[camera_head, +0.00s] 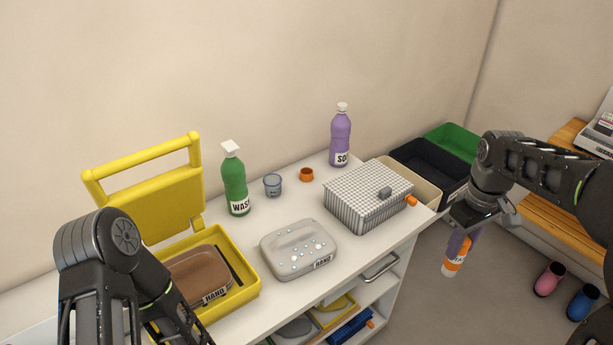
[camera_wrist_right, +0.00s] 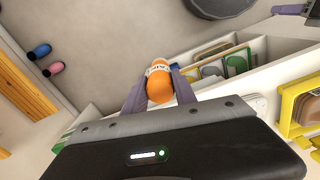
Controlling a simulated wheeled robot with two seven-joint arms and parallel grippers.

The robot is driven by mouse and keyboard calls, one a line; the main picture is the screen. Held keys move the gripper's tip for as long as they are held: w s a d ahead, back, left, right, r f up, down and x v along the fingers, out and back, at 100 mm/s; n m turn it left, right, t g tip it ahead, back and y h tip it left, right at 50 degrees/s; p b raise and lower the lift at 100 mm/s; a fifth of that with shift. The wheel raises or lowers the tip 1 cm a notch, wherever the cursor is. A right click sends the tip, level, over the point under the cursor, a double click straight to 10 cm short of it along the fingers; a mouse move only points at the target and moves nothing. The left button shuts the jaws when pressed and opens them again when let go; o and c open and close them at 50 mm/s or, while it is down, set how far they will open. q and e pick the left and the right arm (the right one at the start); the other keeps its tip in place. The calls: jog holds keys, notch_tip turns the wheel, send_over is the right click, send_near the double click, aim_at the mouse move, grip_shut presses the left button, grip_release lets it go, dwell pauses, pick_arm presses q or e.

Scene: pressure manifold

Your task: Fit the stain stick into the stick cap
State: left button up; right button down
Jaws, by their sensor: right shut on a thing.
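The stain stick (camera_head: 454,262), an orange and white cylinder with a printed label, hangs below my right gripper (camera_head: 462,240) over the floor, right of the counter. In the right wrist view, my right gripper (camera_wrist_right: 159,92) is shut on the stain stick (camera_wrist_right: 159,76), with its purple fingers on either side of it. A small orange cup-like piece, which looks like the stick cap (camera_head: 306,175), stands on the counter near the wall, well apart from the stick. My left arm comes in at the lower left; its fingertips do not show.
On the white counter (camera_head: 235,312) stand a green bottle (camera_head: 234,180), a clear cup (camera_head: 272,185), a purple bottle (camera_head: 340,138), a checkered box (camera_head: 368,197), a grey case (camera_head: 298,248) and a yellow open case (camera_head: 248,280). Dark and green bins (camera_head: 452,141) lie beyond the box.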

jog(key=a+f+m+b, duration=0.1)
jog(key=a+f, duration=0.3)
jog(key=f, duration=0.3)
jog(key=s+a+f+m+b, duration=0.1)
jog(key=a+f+m, duration=0.1)
jog(key=a+f, duration=0.2)
jog(key=a+f+m, duration=0.2)
jog(key=a+f, duration=0.3)
jog(key=f, duration=0.6)
jog(key=shift+s+b, duration=0.2)
jog(key=shift+b, duration=0.2)
